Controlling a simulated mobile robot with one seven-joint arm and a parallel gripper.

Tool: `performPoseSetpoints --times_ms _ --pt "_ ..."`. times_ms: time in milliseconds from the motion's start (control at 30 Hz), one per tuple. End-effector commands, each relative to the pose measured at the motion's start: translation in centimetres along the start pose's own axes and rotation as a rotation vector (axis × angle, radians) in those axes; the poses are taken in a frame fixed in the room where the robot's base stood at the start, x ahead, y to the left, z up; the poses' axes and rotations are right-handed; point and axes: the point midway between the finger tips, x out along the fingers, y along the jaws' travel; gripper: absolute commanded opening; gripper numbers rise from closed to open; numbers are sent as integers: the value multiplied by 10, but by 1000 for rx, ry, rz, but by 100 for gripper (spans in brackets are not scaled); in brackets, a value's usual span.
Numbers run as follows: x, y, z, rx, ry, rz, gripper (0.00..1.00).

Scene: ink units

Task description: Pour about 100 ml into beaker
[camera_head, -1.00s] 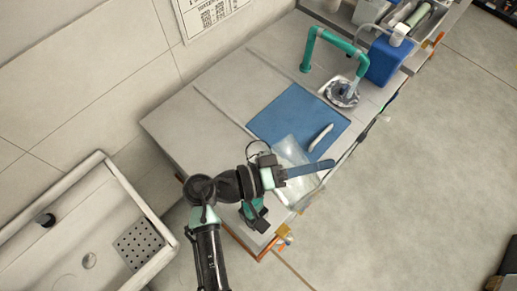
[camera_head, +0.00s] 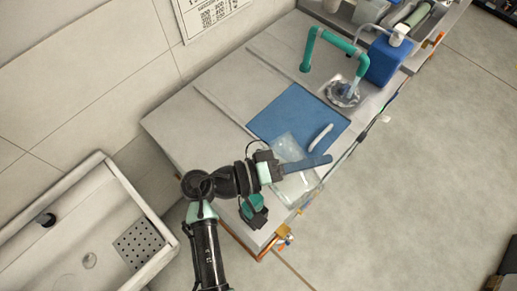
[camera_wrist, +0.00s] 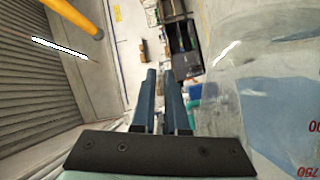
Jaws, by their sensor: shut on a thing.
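A large clear vessel (camera_head: 284,148) with a pale handle (camera_head: 319,137) shows at the front part of the bench, partly over the blue mat. I cannot tell a separate beaker from this vessel, or see a liquid level.
The blue mat (camera_head: 280,115) lies on the grey bench (camera_head: 225,92). A white sink (camera_head: 70,235) stands at lower left. Open floor lies to the right.

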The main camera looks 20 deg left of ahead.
Motion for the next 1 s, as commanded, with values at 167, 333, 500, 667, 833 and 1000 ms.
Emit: performPoseSetpoints --times_ms 167,333,500,667,833,1000 --pt "0 1 -2 -5 1 4 0" --pt "-1 2 -4 -13 1 7 0" --pt "-2 2 -5 -20 2 10 0" --pt "-2 3 -6 -26 2 12 0" --pt "-2 4 -6 -33 3 15 0" --pt "-2 5 -6 -41 3 17 0"
